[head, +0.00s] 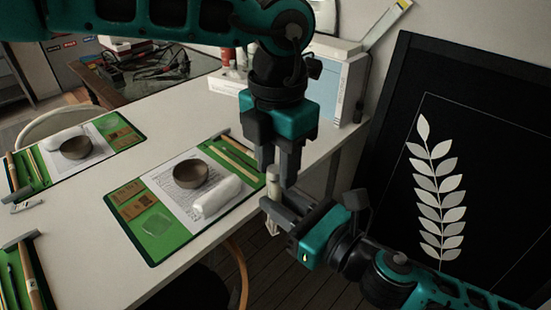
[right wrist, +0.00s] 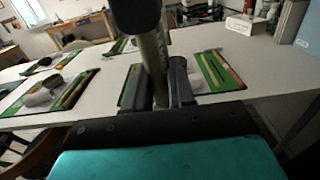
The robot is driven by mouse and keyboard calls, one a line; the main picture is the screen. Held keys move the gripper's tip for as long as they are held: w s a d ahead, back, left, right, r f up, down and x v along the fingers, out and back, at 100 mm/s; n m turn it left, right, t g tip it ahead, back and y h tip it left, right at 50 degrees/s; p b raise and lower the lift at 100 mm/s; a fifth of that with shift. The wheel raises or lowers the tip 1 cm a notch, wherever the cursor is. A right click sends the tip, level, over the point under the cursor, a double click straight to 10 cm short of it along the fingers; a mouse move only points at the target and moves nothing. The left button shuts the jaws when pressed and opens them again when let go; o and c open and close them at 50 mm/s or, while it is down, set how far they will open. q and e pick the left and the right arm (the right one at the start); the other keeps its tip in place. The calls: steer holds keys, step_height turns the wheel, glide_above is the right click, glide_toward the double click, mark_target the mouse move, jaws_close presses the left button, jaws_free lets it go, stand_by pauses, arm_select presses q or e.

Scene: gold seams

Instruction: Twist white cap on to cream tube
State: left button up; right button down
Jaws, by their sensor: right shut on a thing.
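The cream tube (head: 273,186) stands roughly upright in my right gripper (head: 270,205), whose jaws are shut on it. In the right wrist view the tube (right wrist: 158,75) shows dark and shaded between the fingers. My left gripper (head: 278,172) points down from above, its fingers spread around or just beside the tube's top end. I cannot tell whether these fingers touch anything. The white cap is not clearly made out; the tube's top is partly hidden by the left gripper's fingers. In the right wrist view a dark part, likely of my left gripper, covers the top.
The white table (head: 100,220) lies to the left, and both grippers are at its right edge. A green mat (head: 160,240) on it carries a brown bowl (head: 190,174) and a white roll (head: 216,198). A black panel with a leaf pattern (head: 435,190) stands at the right.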

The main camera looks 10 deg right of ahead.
arm_select(q)
steer(key=shift+o, duration=1.4)
steer(key=shift+d, duration=0.15)
steer(key=shift+r, duration=0.1)
step_height(320, 180, up, 12)
steer(key=shift+f, duration=0.1)
steer(key=shift+f, duration=0.1)
